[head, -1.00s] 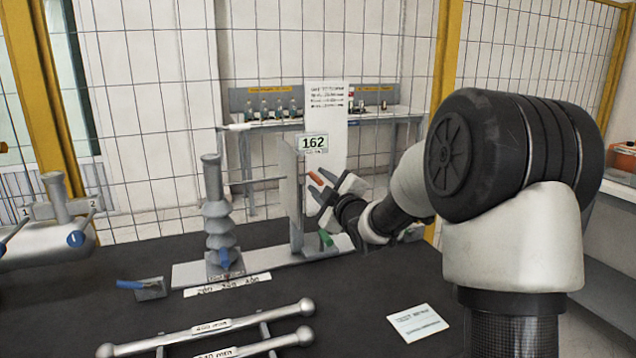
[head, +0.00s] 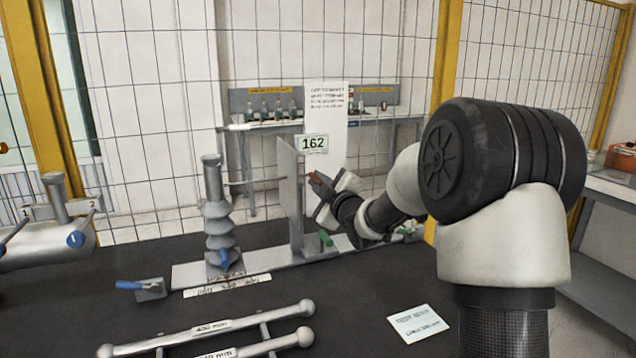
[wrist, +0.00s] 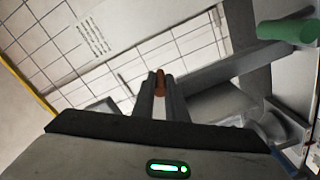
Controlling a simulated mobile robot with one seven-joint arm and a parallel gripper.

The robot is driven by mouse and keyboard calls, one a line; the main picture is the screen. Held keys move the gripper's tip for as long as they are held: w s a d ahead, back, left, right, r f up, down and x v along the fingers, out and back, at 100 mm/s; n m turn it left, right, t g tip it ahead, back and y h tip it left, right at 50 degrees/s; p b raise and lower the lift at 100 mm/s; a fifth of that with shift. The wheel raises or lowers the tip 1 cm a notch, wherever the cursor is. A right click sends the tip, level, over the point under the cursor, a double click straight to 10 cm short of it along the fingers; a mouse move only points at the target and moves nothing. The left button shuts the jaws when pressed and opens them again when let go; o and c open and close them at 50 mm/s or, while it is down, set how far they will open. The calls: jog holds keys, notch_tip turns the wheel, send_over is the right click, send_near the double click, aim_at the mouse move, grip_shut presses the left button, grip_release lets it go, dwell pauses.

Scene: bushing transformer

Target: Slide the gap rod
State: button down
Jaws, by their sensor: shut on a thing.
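The gap rod (head: 262,182) is a thin grey horizontal bar reaching left from the upright grey plate (head: 288,200) toward the ribbed grey bushing (head: 218,215). An orange-brown handle (head: 319,181) is to the right of the plate, at rod height. My gripper (head: 322,188) comes from the right and is shut on this handle. In the wrist view the handle (wrist: 160,84) sits between the two fingers. The fingers partly hide it.
The bushing and stand share a grey base (head: 190,275) with a number strip. In front lie long rods with ball ends (head: 215,323), a blue-handled piece (head: 150,288) and a white card (head: 418,323). A mesh fence stands behind. The dark table is clear around the card.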

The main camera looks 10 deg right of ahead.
jog(key=w+d+p, duration=0.1)
jog(key=w+d, duration=0.2)
jog(key=d, duration=1.2)
jog(key=shift+d, duration=0.25)
jog(key=c, duration=1.8)
grip_release()
jog(key=shift+o, duration=0.2)
jog(key=s+d, duration=0.3)
jog(key=s, duration=1.4)
jog(key=shift+d+p, duration=0.15)
jog(key=shift+p, duration=0.3)
